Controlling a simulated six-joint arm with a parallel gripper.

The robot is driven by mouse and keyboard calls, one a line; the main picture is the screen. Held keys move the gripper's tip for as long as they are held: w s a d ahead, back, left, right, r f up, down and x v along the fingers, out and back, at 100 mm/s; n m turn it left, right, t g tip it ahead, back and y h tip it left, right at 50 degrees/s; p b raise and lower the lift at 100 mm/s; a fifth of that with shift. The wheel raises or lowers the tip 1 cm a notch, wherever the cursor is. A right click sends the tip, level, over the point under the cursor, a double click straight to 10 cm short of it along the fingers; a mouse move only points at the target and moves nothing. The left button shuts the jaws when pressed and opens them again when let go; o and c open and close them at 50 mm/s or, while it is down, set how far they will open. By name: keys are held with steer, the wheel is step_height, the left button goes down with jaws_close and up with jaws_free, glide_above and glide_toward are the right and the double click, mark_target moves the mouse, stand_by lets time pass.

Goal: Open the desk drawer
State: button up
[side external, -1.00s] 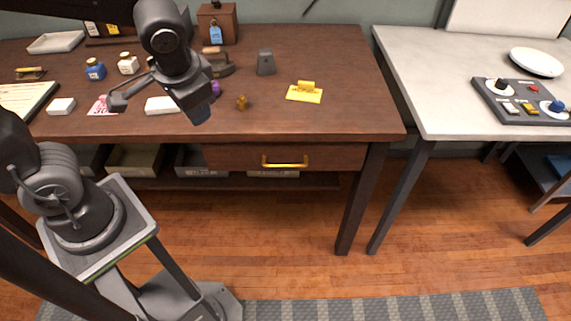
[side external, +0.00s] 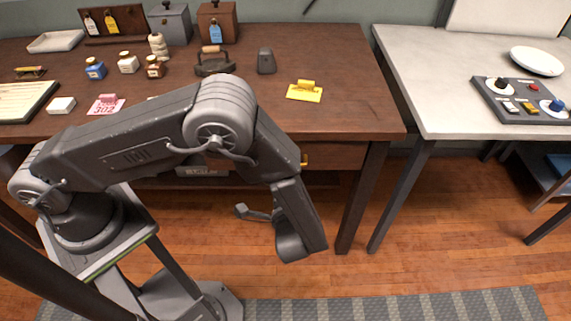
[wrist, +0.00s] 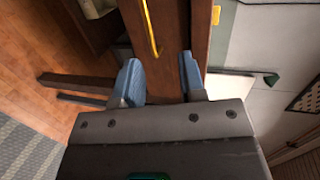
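The desk drawer has a dark wood front; its right part (side external: 338,156) shows in the side view, with the rest hidden behind my arm. It looks shut. Only a sliver of its yellow handle (side external: 304,160) shows there. In the wrist view the handle (wrist: 150,28) runs along the drawer front (wrist: 171,35) at the top. My gripper (wrist: 161,78) is open and empty, its two blue fingertips apart. The handle lies beyond the fingertips, nearer the left finger's side, and I see no contact. In the side view my arm's end hangs before the desk; the fingertips are hidden.
A dark desk leg (side external: 358,205) stands right of the drawer. A pale table (side external: 440,70) is farther right. Floor (side external: 420,250) before the desk is open.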

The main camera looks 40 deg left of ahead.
steer(key=shift+m+t+h, duration=0.3)
steer(key=shift+m+t, duration=0.2)
steer(key=shift+t, duration=0.3)
steer(key=f+x, duration=0.1)
steer(key=x, duration=0.8)
steer(key=d+f+x, duration=0.1)
steer(key=x, duration=0.3)
steer(key=shift+w+a+f, duration=0.2)
steer(key=shift+a+f, duration=0.05)
steer(key=shift+f, duration=0.15)
steer(key=shift+c, duration=0.5)
jaws_close()
